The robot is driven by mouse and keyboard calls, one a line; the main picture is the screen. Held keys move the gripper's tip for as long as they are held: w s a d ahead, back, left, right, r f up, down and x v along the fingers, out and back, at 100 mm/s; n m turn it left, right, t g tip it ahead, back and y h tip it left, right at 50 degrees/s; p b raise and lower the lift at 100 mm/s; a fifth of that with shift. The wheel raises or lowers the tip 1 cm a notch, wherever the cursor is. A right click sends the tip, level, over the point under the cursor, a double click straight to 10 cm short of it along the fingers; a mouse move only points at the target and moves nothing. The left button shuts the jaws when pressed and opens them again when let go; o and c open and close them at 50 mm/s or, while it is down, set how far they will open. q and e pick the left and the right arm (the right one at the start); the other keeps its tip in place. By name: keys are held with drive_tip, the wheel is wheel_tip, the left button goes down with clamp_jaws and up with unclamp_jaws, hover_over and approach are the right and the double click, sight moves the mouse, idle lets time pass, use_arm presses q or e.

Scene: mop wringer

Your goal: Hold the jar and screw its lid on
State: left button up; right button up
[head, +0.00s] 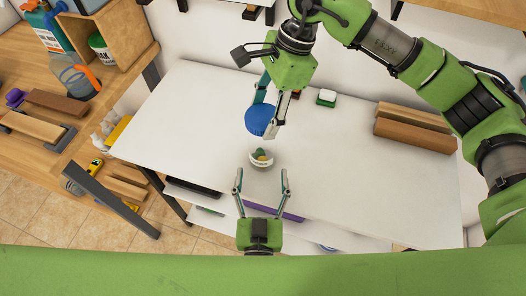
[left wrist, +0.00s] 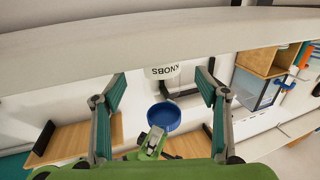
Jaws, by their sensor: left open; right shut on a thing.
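The jar (head: 261,161) stands on the white table, open at the top with small green and orange things inside. In the left wrist view the white jar (left wrist: 164,73) shows a label reading KNOBS, upside down. The blue lid (head: 259,121) is held above and behind the jar, apart from it; it also shows in the left wrist view (left wrist: 164,118). My right gripper (head: 271,110) is shut on the lid. My left gripper (head: 262,176) is open, its fingers spread on the near side of the jar and not touching it.
Brown blocks (head: 415,128) lie at the table's right, and a small green-and-white thing (head: 326,98) lies at the back. A wooden bench (head: 112,68) with bottles and a box stands at left. The table (head: 190,110) is clear around the jar.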

sight(262, 164)
use_arm(q)
drive_tip(key=w, duration=0.7)
drive_tip(key=shift+d, duration=0.1)
drive_tip(key=shift+c, duration=0.4)
drive_tip(key=c, duration=1.6)
use_arm(e)
drive_tip(key=shift+f, duration=2.5)
drive_tip(key=shift+f, duration=0.85)
drive_tip(key=shift+f, duration=0.55)
